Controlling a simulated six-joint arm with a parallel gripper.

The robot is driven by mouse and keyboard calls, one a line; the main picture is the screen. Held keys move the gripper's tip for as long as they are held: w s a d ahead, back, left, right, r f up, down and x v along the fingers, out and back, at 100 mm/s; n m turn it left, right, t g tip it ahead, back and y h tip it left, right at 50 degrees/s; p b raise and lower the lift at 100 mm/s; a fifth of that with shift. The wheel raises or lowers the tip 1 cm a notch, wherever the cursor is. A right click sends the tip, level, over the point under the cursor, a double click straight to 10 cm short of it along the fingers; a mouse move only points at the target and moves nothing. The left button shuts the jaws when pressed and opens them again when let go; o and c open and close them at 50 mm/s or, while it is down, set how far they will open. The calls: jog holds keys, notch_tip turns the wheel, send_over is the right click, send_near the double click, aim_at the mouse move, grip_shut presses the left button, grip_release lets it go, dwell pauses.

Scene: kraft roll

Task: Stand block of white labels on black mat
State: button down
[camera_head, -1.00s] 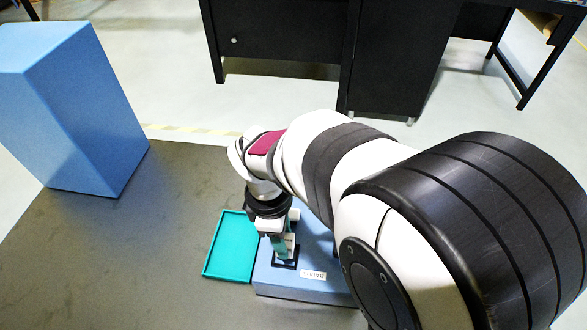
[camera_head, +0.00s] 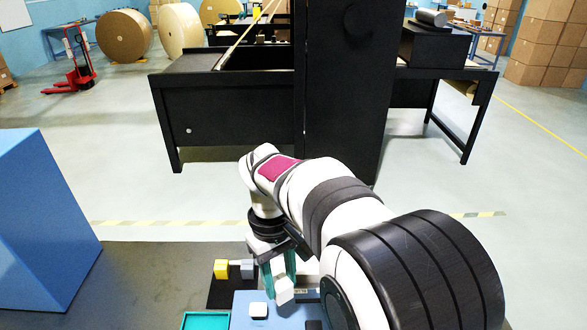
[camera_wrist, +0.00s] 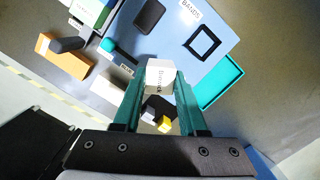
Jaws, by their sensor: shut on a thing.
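The white block of labels (camera_head: 284,291) is gripped between the teal fingertips of my gripper (camera_head: 280,282) and looks tilted in the head view. In the wrist view the block (camera_wrist: 160,76) shows dark print on one face, between the fingertips (camera_wrist: 157,84). It appears raised, in front of the blue platform's (camera_head: 240,300) far edge. The black mat (camera_head: 221,296) lies to the left of my gripper, beyond the teal tray. A yellow block (camera_head: 221,269) and a grey block (camera_head: 247,268) stand at its far part. The fingers partly hide the mat in the wrist view.
The teal tray (camera_head: 206,321) is at the left of the platform. A large blue box (camera_head: 40,225) stands far left.

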jog(key=shift+w+a+f+m+t+y, duration=0.3)
jog(key=shift+w+a+f+m, duration=1.45)
jog(key=shift+a+f+m, duration=1.7)
jog(key=shift+w+a+f+m+t+y, duration=0.1)
jog(key=shift+w+a+f+m+y, duration=0.35)
jog(key=shift+w+a+f+m, duration=3)
jog(key=shift+w+a+f+m+t+y, duration=0.2)
jog(key=shift+a+f+m, duration=1.15)
jog(key=shift+m, duration=4.15)
jog(key=shift+s+d+f, duration=0.15)
jog(key=shift+f, duration=0.85)
jog(key=shift+c, duration=1.9)
grip_release()
